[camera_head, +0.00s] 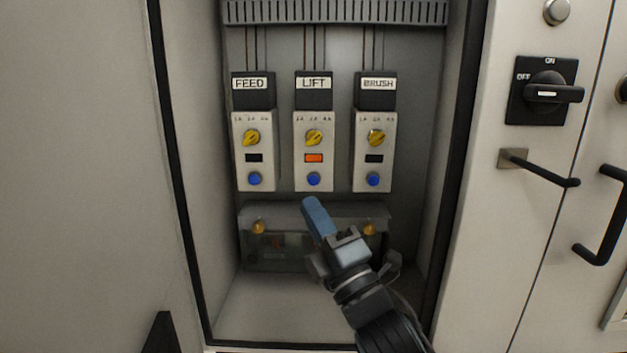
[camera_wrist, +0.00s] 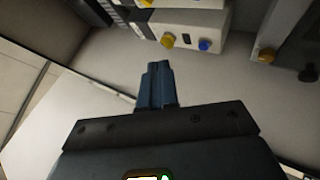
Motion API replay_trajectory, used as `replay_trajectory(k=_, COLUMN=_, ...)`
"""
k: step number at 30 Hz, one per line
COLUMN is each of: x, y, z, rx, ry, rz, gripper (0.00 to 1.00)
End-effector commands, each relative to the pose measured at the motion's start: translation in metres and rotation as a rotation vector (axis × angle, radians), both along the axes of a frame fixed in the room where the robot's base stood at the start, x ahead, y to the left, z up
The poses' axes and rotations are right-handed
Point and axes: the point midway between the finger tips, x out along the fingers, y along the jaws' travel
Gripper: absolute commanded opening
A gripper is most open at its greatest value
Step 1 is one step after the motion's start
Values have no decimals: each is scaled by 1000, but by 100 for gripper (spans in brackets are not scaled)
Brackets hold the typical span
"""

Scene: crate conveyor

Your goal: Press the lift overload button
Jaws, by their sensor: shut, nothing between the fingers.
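The lift overload unit (camera_head: 314,150) is the middle of three grey modules in the open cabinet, under a "LIFT" label (camera_head: 313,83). It has a yellow knob (camera_head: 314,137), a lit orange window (camera_head: 314,158) and a blue button (camera_head: 313,179) at its bottom. My gripper (camera_head: 310,203) is shut and empty, its blue fingertips just below the lift button in the picture. I cannot tell the depth gap between them. In the wrist view, my shut fingers (camera_wrist: 158,72) point toward the cabinet interior, apart from a module's blue button (camera_wrist: 204,45); which module it is I cannot tell.
The feed module (camera_head: 254,150) and brush module (camera_head: 375,150) flank it, both with dark windows. A clear-fronted box (camera_head: 255,260) with yellow knobs sits below. At right are a rotary switch (camera_head: 545,92) and a door handle (camera_head: 540,168). The cabinet side walls bound the space.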

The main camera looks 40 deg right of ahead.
Motion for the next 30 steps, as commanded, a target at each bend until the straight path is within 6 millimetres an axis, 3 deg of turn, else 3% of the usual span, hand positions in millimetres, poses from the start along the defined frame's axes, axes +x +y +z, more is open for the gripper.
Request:
replay_trajectory(k=18, x=49, y=-50, z=5, rx=1, ry=-2, rz=-4, gripper=0)
replay_trajectory(k=30, x=59, y=-60, z=1, rx=1, ry=-1, rz=1, gripper=0)
